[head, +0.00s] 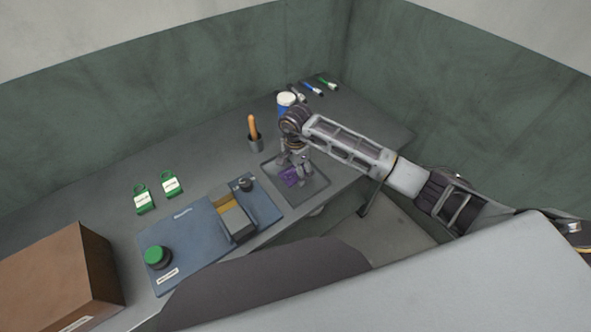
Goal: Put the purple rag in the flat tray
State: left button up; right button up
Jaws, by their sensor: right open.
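The purple rag (290,177) lies crumpled inside the flat tray (314,189), a shallow grey tray near the table's front edge. My right gripper (295,171) is open, pointing down directly over the rag. It hides part of the rag and of the tray's far side. Whether its fingers touch the rag cannot be told. My left gripper is not in view.
A blue-and-white container (286,103) and several markers (313,89) are behind.

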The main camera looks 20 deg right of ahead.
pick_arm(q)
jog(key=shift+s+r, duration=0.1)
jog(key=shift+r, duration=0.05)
pick_arm(e)
jog(key=shift+r, duration=0.15)
notch_tip(320, 180, up, 6)
jog(key=shift+r, duration=0.1)
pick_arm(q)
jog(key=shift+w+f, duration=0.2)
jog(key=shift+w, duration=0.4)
pick_arm(e)
jog(key=shift+r, duration=2.9)
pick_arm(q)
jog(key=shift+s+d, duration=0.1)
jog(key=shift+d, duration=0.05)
